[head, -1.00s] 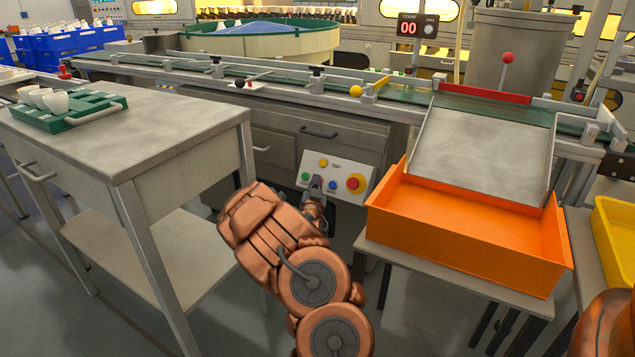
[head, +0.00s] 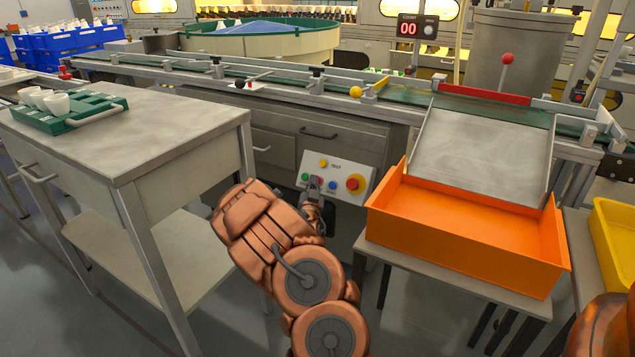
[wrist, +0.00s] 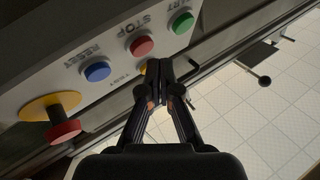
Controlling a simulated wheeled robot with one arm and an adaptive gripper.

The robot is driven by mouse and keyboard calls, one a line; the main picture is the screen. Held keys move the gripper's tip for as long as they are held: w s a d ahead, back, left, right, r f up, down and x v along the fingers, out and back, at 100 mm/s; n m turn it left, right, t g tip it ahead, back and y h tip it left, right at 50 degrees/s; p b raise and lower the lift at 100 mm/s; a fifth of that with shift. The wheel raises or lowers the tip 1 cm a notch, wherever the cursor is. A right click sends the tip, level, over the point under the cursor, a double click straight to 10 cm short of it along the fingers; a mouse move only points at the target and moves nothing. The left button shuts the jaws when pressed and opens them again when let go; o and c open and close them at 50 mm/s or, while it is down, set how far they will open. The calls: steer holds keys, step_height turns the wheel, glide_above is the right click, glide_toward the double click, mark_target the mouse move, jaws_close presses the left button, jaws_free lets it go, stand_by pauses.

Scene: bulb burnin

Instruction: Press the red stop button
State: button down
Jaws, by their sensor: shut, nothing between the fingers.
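The red stop button (wrist: 141,45) is a small round red cap on the sloped pale control panel (head: 345,167), marked STOP in the wrist view. It sits between the green start button (wrist: 183,22) and the blue reset button (wrist: 97,70). My gripper (wrist: 158,68) is shut and empty, its tips just beside the red button and over the yellow test button, which they mostly hide. I cannot tell whether the tips touch the panel. In the head view my gripper (head: 314,184) covers most of the red stop button.
A large red mushroom button on a yellow collar (wrist: 62,128) is on the same panel. An orange bin (head: 460,235) stands right of the panel under a metal chute. A grey table (head: 130,125) with a green cup tray is at left. The conveyor runs behind.

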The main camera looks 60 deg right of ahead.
steer(key=a+r, duration=0.1)
steer(key=a, duration=0.2)
steer(key=a+r+p, duration=0.1)
steer(key=shift+s+a+r, duration=0.1)
steer(key=shift+a+r, duration=0.05)
steer(key=shift+r, duration=0.15)
steer(key=shift+a, duration=0.1)
stand_by(0.9)
